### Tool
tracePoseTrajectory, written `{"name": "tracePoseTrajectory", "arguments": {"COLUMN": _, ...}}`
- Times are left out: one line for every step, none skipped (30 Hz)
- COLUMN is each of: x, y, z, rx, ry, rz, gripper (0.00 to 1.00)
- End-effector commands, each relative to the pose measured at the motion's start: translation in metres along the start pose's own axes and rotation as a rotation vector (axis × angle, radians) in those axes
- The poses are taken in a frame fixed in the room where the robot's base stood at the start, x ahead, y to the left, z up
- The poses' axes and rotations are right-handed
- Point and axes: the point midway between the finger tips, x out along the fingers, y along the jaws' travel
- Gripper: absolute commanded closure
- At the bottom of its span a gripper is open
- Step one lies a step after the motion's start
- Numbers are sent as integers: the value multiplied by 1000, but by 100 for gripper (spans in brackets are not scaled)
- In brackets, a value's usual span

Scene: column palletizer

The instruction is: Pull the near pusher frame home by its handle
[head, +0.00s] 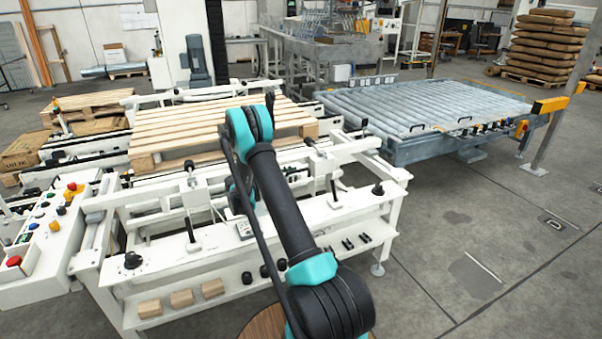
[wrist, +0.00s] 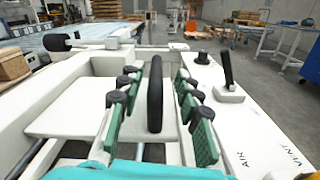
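The black handle (wrist: 155,93) shows in the wrist view as an upright dark bar, in front of a white plate. My gripper (wrist: 162,95) has its two green-padded fingers apart, one on each side of the handle, with a visible gap on both sides. I cannot tell how deep the handle sits between the pads. White framework, likely the near pusher frame (head: 150,202), runs along the near side of the pallet station in the head view. My arm hides the handle and most of the gripper there.
A wooden pallet (head: 215,130) lies on the station behind the frame. A black lever (wrist: 228,72) stands right of the fingers, by the AIR and VENT labels. A control panel (head: 45,235) is at the left, and a roller conveyor (head: 420,105) at the back right.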

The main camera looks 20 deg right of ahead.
Motion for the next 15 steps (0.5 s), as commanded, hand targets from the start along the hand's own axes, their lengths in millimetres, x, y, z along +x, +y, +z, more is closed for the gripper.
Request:
{"name": "tracePoseTrajectory", "arguments": {"x": -13, "y": 1, "z": 0, "rx": 0, "ry": 1, "rz": 3, "gripper": 66}}
{"name": "tracePoseTrajectory", "arguments": {"x": -19, "y": 1, "z": 0, "rx": 0, "ry": 1, "rz": 3, "gripper": 66}}
{"name": "tracePoseTrajectory", "arguments": {"x": -26, "y": 0, "z": 0, "rx": 0, "ry": 1, "rz": 3, "gripper": 66}}
{"name": "tracePoseTrajectory", "arguments": {"x": -32, "y": 0, "z": 0, "rx": 0, "ry": 1, "rz": 2, "gripper": 66}}
{"name": "tracePoseTrajectory", "arguments": {"x": -38, "y": 0, "z": 0, "rx": 0, "ry": 1, "rz": 2, "gripper": 66}}
{"name": "tracePoseTrajectory", "arguments": {"x": -44, "y": 0, "z": 0, "rx": 0, "ry": 1, "rz": 2, "gripper": 66}}
{"name": "tracePoseTrajectory", "arguments": {"x": -48, "y": 0, "z": 0, "rx": 0, "ry": 0, "rz": 1, "gripper": 66}}
{"name": "tracePoseTrajectory", "arguments": {"x": -52, "y": 0, "z": 0, "rx": 0, "ry": 0, "rz": 1, "gripper": 66}}
{"name": "tracePoseTrajectory", "arguments": {"x": -57, "y": 0, "z": 0, "rx": 0, "ry": 0, "rz": 0, "gripper": 66}}
{"name": "tracePoseTrajectory", "arguments": {"x": -60, "y": 0, "z": 0, "rx": 0, "ry": 0, "rz": 0, "gripper": 66}}
{"name": "tracePoseTrajectory", "arguments": {"x": -62, "y": 0, "z": 0, "rx": 0, "ry": 0, "rz": 0, "gripper": 66}}
{"name": "tracePoseTrajectory", "arguments": {"x": -64, "y": 0, "z": 0, "rx": 0, "ry": 0, "rz": 0, "gripper": 66}}
{"name": "tracePoseTrajectory", "arguments": {"x": -66, "y": 0, "z": 0, "rx": 0, "ry": 0, "rz": 0, "gripper": 66}}
{"name": "tracePoseTrajectory", "arguments": {"x": -67, "y": 0, "z": 0, "rx": 0, "ry": 0, "rz": -1, "gripper": 66}}
{"name": "tracePoseTrajectory", "arguments": {"x": -68, "y": -1, "z": 0, "rx": 0, "ry": 0, "rz": -1, "gripper": 66}}
